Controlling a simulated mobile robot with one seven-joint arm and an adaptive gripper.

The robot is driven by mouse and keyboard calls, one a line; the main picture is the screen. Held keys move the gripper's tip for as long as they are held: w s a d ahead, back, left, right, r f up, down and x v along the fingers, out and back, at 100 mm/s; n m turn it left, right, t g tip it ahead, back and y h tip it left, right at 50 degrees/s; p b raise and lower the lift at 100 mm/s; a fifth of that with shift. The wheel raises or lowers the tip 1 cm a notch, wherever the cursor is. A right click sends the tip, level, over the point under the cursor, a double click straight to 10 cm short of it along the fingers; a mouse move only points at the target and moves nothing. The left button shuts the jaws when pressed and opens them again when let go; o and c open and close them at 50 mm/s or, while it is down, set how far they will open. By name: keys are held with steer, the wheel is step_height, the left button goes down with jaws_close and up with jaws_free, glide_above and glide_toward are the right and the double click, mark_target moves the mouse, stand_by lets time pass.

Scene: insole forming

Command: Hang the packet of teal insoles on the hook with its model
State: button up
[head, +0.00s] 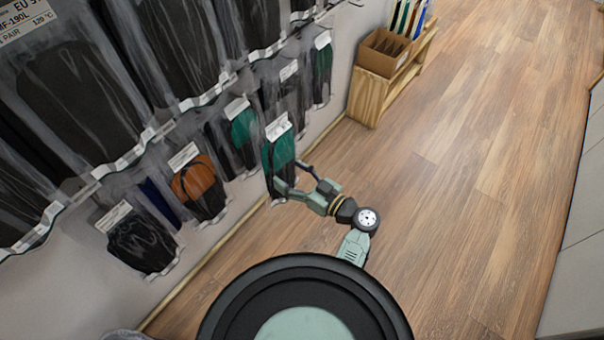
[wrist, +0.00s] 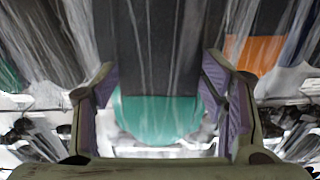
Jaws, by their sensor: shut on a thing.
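My gripper (head: 289,181) is at the lower part of a clear packet of teal insoles (head: 281,150), with one finger on each side. The packet hangs upright with a white label at its top, close in front of the wall display. In the wrist view my gripper (wrist: 160,85) has its two purple-padded fingers on either side of the packet (wrist: 160,118), which shows black above and a rounded teal part below. Another teal packet (head: 243,125) hangs just left, and one more (head: 322,62) hangs farther back. The hook tips are too small or hidden to tell.
Packets of black insoles (head: 140,242) and orange insoles (head: 196,180) hang left of my gripper. Large black packets (head: 75,90) fill the upper rows. A wooden stand with a cardboard box (head: 383,52) is at the wall's far end. The wooden floor (head: 470,180) to the right is clear.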

mark_target(282, 176)
steer(key=a+m, duration=0.1)
steer(key=a, duration=0.2)
steer(key=shift+a+r+p, duration=0.15)
steer(key=shift+a+p, duration=0.05)
steer(key=shift+p, duration=0.2)
steer(key=x, duration=0.3)
steer(key=f+x, duration=0.1)
steer(key=x, duration=0.5)
steer(key=shift+w+a+f, duration=0.1)
steer(key=shift+a+f, duration=0.05)
steer(key=shift+f, duration=0.1)
steer(key=shift+a+b, duration=0.1)
steer(key=shift+b, duration=0.3)
stand_by(0.3)
steer(key=shift+f+b, duration=0.2)
steer(key=shift+b, duration=0.6)
stand_by(0.6)
steer(key=o, duration=1.3)
